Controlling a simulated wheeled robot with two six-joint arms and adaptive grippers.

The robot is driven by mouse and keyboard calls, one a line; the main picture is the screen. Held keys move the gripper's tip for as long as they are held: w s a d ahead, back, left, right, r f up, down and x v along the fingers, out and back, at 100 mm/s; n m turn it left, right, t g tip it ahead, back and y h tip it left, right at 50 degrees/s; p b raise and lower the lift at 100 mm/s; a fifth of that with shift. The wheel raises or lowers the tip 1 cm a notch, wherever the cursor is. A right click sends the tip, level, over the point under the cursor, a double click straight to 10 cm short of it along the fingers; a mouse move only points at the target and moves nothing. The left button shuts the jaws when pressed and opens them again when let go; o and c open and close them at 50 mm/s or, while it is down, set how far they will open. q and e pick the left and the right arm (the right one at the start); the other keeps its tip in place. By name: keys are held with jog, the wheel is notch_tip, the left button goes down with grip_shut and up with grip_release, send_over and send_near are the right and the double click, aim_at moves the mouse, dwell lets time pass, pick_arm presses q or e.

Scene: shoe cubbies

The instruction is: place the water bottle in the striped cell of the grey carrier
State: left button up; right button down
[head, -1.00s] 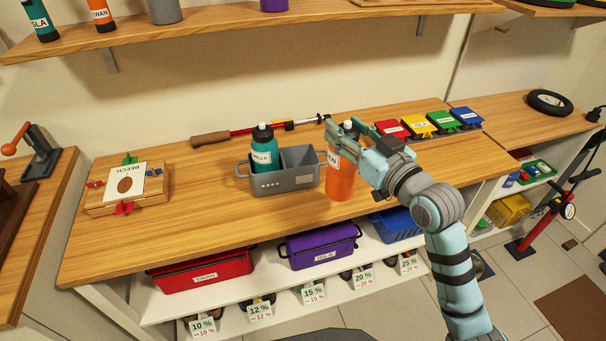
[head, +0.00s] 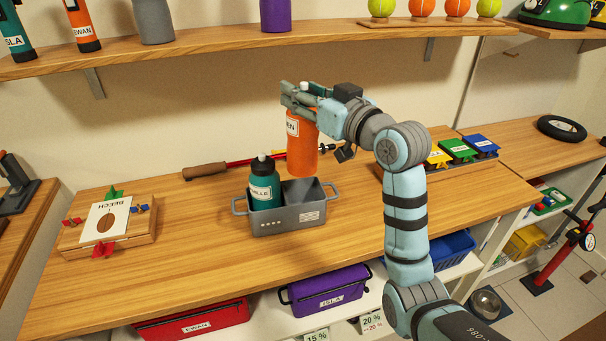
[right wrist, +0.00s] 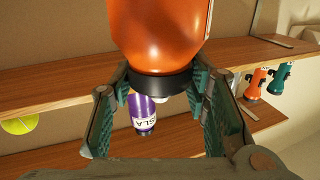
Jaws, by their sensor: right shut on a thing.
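The orange water bottle (head: 302,150) is held upright in my right gripper (head: 303,94), which is shut around its upper part. In the right wrist view the bottle (right wrist: 160,38) is between the two fingers, its dark collar near them. The bottle hangs in the air above the grey carrier (head: 290,222), over its right, open cell. A teal bottle (head: 264,186) stands in the carrier's left cell. The carrier front bears a row of white dots at left and a white striped-looking mark at right. The inside floor of the right cell is hidden. My left gripper is out of view.
A wooden box with a card marked BEECH (head: 105,225) stands left on the bench. A red pole with a brown grip (head: 205,170) lies behind the carrier. A shelf (head: 230,40) with bottles and balls runs above. Bench in front of the carrier is clear.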

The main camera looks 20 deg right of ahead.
aim_at(313, 162)
notch_tip(313, 162, down, 10)
jog(key=b, duration=0.2)
jog(key=shift+d+r+b, duration=0.1)
jog(key=shift+r+b, duration=0.1)
jog(key=shift+b, duration=0.1)
notch_tip(313, 162, down, 4)
jog(key=shift+r+b, duration=0.1)
jog(key=shift+b, duration=0.6)
jog(key=shift+f, duration=0.35)
jog(key=shift+r, duration=0.1)
jog(key=c, duration=0.9)
grip_release()
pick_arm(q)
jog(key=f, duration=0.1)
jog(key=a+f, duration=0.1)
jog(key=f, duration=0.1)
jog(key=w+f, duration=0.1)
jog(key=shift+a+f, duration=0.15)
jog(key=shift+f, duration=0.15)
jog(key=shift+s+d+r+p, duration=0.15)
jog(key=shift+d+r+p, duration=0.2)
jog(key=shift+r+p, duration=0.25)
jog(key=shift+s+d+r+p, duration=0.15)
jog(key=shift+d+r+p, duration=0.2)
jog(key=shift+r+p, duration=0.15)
pick_arm(e)
jog(key=v, duration=1.2)
